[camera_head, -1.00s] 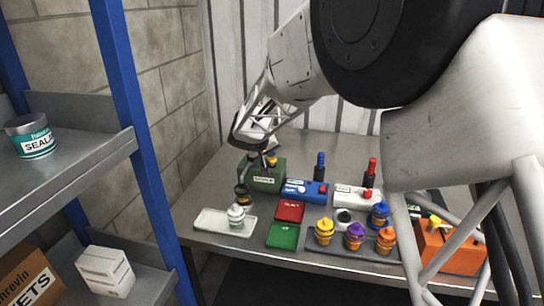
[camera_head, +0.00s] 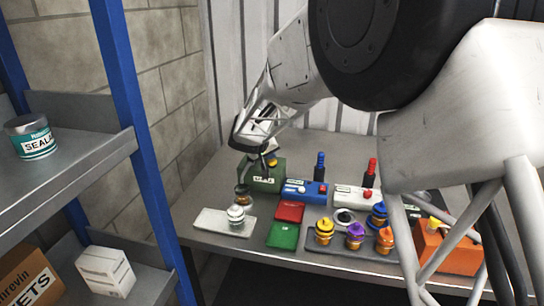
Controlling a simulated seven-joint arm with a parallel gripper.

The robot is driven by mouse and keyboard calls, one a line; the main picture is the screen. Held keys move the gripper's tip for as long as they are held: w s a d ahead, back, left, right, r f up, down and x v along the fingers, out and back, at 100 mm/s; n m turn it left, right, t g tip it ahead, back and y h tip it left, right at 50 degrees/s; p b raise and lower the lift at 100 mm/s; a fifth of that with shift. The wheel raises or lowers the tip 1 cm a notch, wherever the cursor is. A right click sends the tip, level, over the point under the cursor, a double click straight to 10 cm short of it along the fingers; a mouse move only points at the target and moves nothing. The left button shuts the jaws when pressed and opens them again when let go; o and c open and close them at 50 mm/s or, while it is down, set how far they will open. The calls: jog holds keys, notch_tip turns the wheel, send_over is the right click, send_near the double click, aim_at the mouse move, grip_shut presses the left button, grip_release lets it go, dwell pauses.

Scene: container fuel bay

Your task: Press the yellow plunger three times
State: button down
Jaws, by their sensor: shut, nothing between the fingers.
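A green box (camera_head: 260,179) with a white label stands at the back left of the grey table. A small yellow-orange knob (camera_head: 273,162) shows at its top, partly hidden by my gripper. My gripper (camera_head: 264,172) is shut and empty, pointing down in front of the box's upper part. I cannot tell whether it touches the box or the knob. Another yellow part (camera_head: 437,222) sits on an orange box (camera_head: 447,248) at the far right, partly behind my arm.
A white tray (camera_head: 208,222) with a white pot (camera_head: 236,214) lies at the front left. Red (camera_head: 289,212) and green (camera_head: 283,237) pads lie beside it. Blue (camera_head: 300,194) and white (camera_head: 352,196) switch boxes and several coloured-lid pots stand to the right. A blue-posted shelf (camera_head: 120,100) is at the left.

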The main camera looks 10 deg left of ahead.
aim_at(270, 160)
jog(key=shift+f, duration=0.2)
jog(key=shift+r, duration=0.1)
dwell(0.4)
jog(key=shift+r, duration=1.65)
jog(key=shift+r, duration=0.1)
jog(key=shift+r, duration=2.45)
jog(key=shift+r, duration=0.1)
dwell(0.5)
notch_tip(270, 160, up, 4)
jog(key=shift+f, duration=0.2)
jog(key=shift+f, duration=0.15)
dwell(0.4)
